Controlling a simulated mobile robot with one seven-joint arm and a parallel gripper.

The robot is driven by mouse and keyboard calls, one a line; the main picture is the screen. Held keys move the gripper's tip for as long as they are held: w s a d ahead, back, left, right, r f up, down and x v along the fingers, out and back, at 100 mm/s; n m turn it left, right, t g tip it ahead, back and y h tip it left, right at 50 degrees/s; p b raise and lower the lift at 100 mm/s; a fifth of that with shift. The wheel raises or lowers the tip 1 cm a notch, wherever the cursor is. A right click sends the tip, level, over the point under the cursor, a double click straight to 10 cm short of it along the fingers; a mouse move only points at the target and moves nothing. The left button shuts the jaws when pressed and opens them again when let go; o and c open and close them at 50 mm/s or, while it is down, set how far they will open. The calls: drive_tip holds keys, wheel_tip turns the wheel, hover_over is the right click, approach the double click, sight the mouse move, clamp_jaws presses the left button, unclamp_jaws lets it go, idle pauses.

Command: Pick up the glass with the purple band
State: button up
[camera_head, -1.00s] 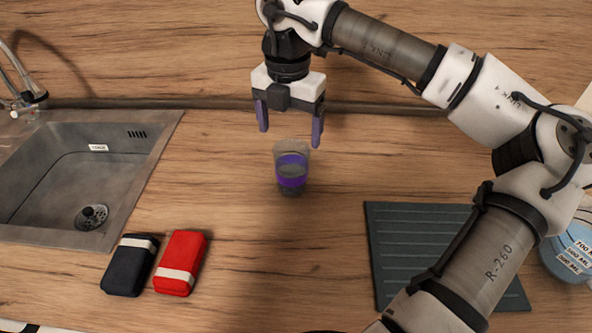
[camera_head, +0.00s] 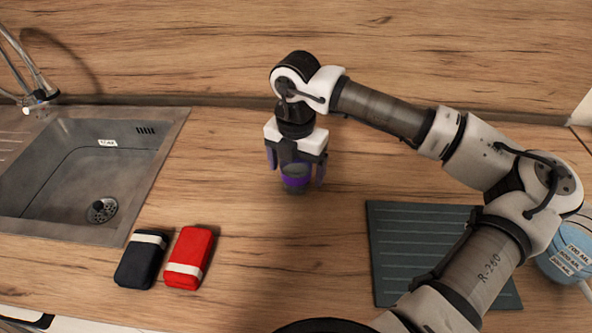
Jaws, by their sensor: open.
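The glass with the purple band (camera_head: 295,181) stands upright on the wooden worktop, near the middle of the view. It is clear, with a purple stripe around it. My gripper (camera_head: 296,180) points down over the glass, with one purple finger on its left and one on its right. The fingers are open; I cannot tell whether either touches the glass. The gripper's body hides the top rim of the glass.
A steel sink (camera_head: 75,180) with a tap (camera_head: 40,97) is at the left. A black packet (camera_head: 140,262) and a red packet (camera_head: 188,260) lie in front. Worktop around the glass is clear.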

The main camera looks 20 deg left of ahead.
drive_tip(key=c, duration=1.2)
drive_tip(key=shift+r, duration=0.1)
